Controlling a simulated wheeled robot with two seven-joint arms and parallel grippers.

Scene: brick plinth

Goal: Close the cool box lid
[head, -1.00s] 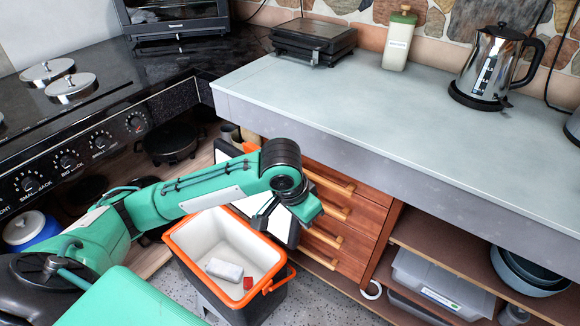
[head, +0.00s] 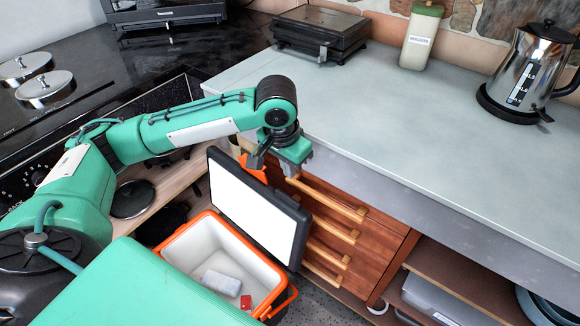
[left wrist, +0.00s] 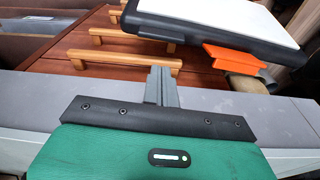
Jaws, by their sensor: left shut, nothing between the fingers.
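The cool box (head: 183,232) stands on the floor with an orange rim and a white inside. Its lid (head: 258,210) is open, standing up steeply on the box's far side, dark-edged with a white inner panel. The lid also shows at the top of the left wrist view (left wrist: 225,22), with an orange latch (left wrist: 233,57). My left gripper (head: 294,167) is shut and empty, above and behind the lid's upper edge, near the counter edge. Its fingers (left wrist: 160,86) are together in the left wrist view and appear clear of the lid. My right gripper is not in view.
A white packet (head: 221,283) and a small red item (head: 245,302) lie inside the box. Wooden drawers (head: 330,235) with bar handles stand behind the lid. The counter (head: 400,110) overhangs them. A stove (head: 70,110) is at the left.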

